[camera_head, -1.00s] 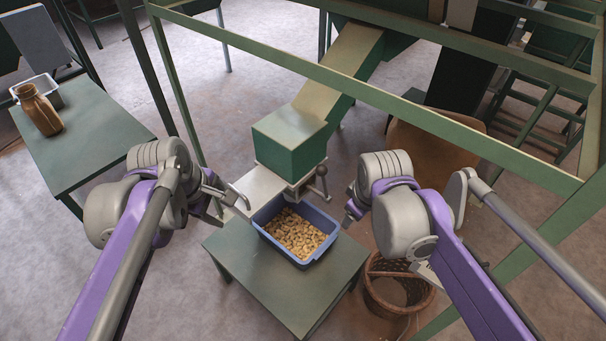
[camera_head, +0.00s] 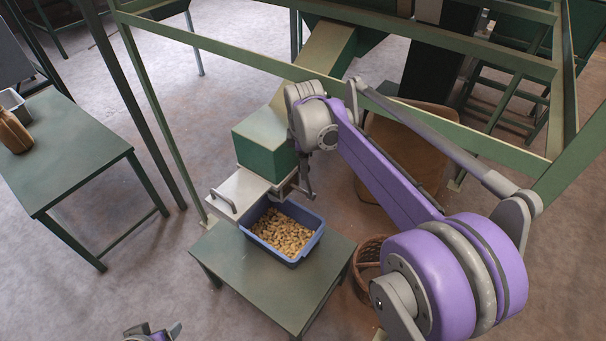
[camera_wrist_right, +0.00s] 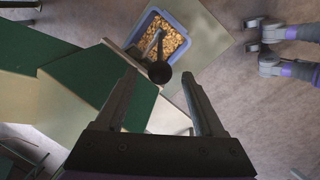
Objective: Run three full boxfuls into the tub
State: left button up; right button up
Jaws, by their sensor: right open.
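The blue tub (camera_head: 262,243) stands on a low green table and holds a layer of tan nuts (camera_head: 284,232). Above its back edge is the green box (camera_head: 262,148) at the foot of the chute (camera_head: 322,62). A pale metal slide plate (camera_head: 240,188) with a bar handle (camera_head: 223,201) juts out to the left below the box. My right gripper (camera_head: 305,190) is beside the box, pointing down. In the right wrist view its open fingers (camera_wrist_right: 163,100) straddle a dark-knobbed lever (camera_wrist_right: 159,72), apart from it. My left gripper (camera_head: 155,332) is open and empty at the bottom edge.
The low table (camera_head: 252,287) has bare room in front of the tub. A wicker basket (camera_head: 367,262) stands on the floor to its right. A side table (camera_head: 72,150) at the left bears a brown jar (camera_head: 13,132) and a metal tray (camera_head: 14,103). Green frame bars cross overhead.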

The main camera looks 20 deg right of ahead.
aim_at(308, 183)
jog(key=f, duration=0.4)
jog(key=w+f, duration=0.1)
jog(key=f, duration=0.1)
jog(key=shift+w+d+f, duration=0.1)
jog(key=shift+d+f, duration=0.15)
grip_shut()
dwell(1.2)
